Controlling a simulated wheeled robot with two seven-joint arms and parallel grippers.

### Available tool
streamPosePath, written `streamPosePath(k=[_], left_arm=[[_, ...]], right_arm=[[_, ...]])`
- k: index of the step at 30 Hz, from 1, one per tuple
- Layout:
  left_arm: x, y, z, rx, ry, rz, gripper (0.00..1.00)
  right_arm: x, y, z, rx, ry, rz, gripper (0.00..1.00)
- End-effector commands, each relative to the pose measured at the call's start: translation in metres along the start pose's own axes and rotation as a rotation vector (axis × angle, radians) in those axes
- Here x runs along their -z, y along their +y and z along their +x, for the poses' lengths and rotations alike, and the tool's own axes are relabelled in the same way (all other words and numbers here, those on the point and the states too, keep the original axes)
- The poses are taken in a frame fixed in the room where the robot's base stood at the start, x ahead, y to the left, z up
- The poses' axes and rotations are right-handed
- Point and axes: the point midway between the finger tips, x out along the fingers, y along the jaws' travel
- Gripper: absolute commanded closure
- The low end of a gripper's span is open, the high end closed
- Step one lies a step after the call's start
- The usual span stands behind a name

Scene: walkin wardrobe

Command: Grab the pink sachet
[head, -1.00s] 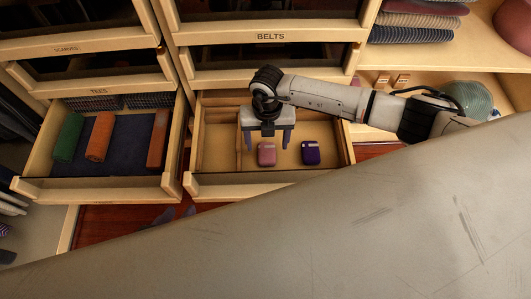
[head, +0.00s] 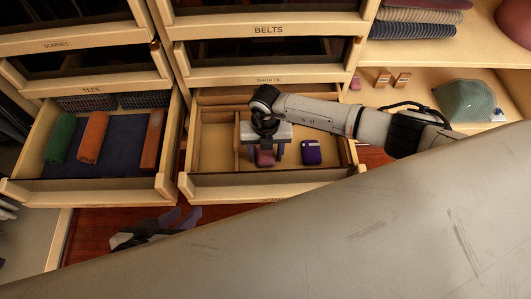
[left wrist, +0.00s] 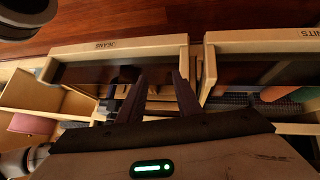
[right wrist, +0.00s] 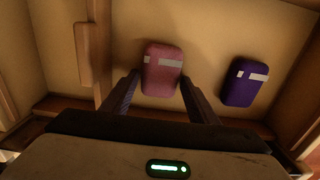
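The pink sachet (head: 265,160) lies on the floor of the open middle drawer (head: 240,186), partly hidden by my gripper in the head view. My right gripper (head: 265,154) is open above it, with one finger on each side. In the right wrist view the pink sachet (right wrist: 162,70), with a pale band, shows ahead of and between the open fingertips (right wrist: 162,78); I cannot tell if they touch it. My left gripper (head: 181,216) is low in front of the drawers, open and empty; its spread fingers (left wrist: 158,78) also show in the left wrist view.
A purple sachet (head: 311,152) lies just right of the pink one. A wooden divider (right wrist: 98,50) stands to its left. The open left drawer (head: 85,190) holds green and orange rolls. Shelves with folded clothes (head: 415,25) are at right.

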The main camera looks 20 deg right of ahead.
Motion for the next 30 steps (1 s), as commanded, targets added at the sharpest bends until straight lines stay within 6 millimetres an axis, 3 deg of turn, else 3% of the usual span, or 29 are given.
streamPosePath(k=[1, 5, 14, 24, 30], left_arm=[[0.000, 0.000, 0.000, 0.000, 0.000, 0.000, 0.69], [0.000, 0.000, 0.000, 0.001, 0.000, 0.000, 0.69], [0.004, 0.000, -0.003, 0.004, 0.006, 0.000, 0.69], [0.003, -0.010, -0.020, 0.062, 0.066, -0.049, 0.69], [0.005, -0.014, -0.027, 0.082, 0.103, -0.063, 0.69]], right_arm=[[0.000, 0.000, 0.000, 0.000, 0.000, 0.000, 0.55], [0.000, 0.000, 0.000, 0.000, 0.000, 0.000, 0.75], [0.000, 0.000, -0.007, -0.001, -0.001, -0.001, 0.75], [-0.001, 0.000, -0.073, -0.001, -0.002, -0.001, 0.75], [0.000, 0.000, -0.097, -0.001, -0.001, 0.000, 0.75]])
